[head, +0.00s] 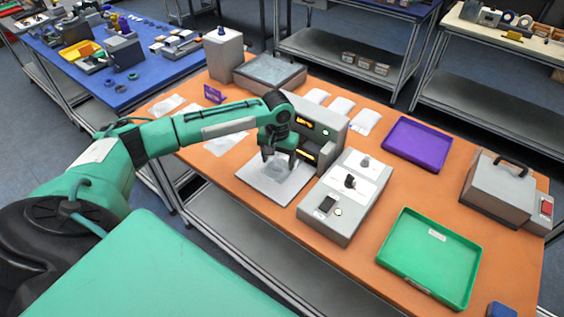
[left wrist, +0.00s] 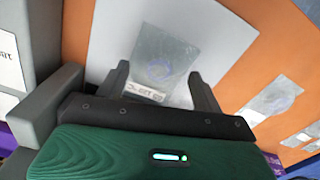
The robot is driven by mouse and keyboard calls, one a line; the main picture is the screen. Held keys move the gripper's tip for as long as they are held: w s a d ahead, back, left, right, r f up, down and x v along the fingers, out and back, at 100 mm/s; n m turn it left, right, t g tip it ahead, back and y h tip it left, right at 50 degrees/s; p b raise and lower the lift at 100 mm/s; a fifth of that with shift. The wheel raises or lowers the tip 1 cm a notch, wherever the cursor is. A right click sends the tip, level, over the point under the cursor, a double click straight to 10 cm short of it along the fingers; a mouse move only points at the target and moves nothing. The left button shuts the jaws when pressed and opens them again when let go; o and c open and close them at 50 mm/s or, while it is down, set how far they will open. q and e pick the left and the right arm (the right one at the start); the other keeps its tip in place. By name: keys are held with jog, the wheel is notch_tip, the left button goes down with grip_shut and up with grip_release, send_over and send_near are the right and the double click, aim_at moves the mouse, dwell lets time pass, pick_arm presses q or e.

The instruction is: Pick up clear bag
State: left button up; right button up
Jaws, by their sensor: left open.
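A clear bag (head: 288,179) lies on a white plate (head: 283,201) in front of the grey scanner-like machine (head: 318,120). In the left wrist view the bag (left wrist: 161,66) is flat, with a round item inside and a printed label at its near end. My left gripper (head: 279,158) is over the plate, pointing down. In the left wrist view its two fingers (left wrist: 161,86) are apart, one on each side of the bag's labelled end. The gripper is open; I cannot tell whether the fingers touch the bag or plate. My right gripper is not in view.
More clear bags (head: 224,144) lie left of the plate, partly behind my arm.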

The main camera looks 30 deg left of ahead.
pick_arm(q)
jog(key=shift+f, duration=1.1)
jog(key=c, duration=1.2)
jog(key=shift+r, duration=0.15)
